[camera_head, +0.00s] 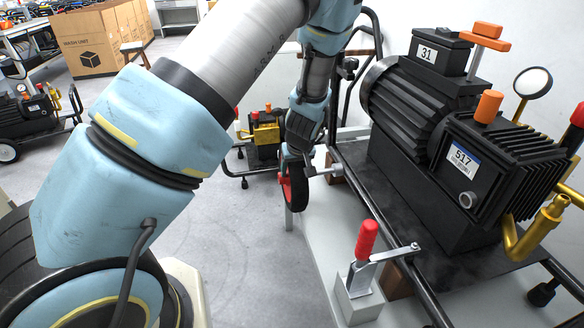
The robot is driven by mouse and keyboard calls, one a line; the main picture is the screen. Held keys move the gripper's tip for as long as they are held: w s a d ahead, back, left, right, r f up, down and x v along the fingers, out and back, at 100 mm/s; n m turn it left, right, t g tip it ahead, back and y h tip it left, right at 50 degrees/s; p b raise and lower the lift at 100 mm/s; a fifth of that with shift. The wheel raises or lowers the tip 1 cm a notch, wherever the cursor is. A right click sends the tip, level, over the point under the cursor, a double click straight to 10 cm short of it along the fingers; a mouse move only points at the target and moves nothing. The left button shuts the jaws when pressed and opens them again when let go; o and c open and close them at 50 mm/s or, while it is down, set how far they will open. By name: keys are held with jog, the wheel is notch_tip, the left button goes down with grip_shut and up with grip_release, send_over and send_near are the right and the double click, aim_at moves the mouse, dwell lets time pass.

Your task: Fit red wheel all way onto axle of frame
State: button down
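The red wheel (297,186) has a black tyre and a red hub. It stands upright, seen nearly edge-on, at the left side of the black tubular frame (382,226). My gripper (294,152) comes down from above and meets the top of the tyre. It appears shut on the wheel, though its fingertips are small and partly hidden. A short metal part (323,171) lies just right of the wheel, towards the frame. I cannot tell whether it is the axle or a clamp, nor how far the wheel sits on the axle.
The frame carries a large black pump (450,130) on a pale bench (318,232). A toggle clamp (366,262) with a red handle stands at the near bench edge. Another wheeled machine (28,115) and cardboard boxes (100,45) are at left. Floor (245,240) left of the bench is clear.

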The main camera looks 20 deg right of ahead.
jog(key=shift+s+d+r, duration=0.1)
jog(key=shift+s+d, duration=0.1)
jog(key=shift+d, duration=1.55)
jog(key=shift+s+d+f, duration=0.1)
jog(key=shift+s+d, duration=0.05)
jog(key=shift+d, duration=1.65)
jog(key=shift+s+d+r, duration=0.1)
jog(key=shift+s+d, duration=0.1)
jog(key=shift+d, duration=1.55)
jog(key=shift+d, duration=0.1)
jog(key=shift+c, duration=2.1)
grip_release()
jog(key=o, duration=0.4)
jog(key=shift+s, duration=0.1)
jog(key=v, duration=1)
jog(key=shift+s+r, duration=0.15)
jog(key=shift+r, duration=0.2)
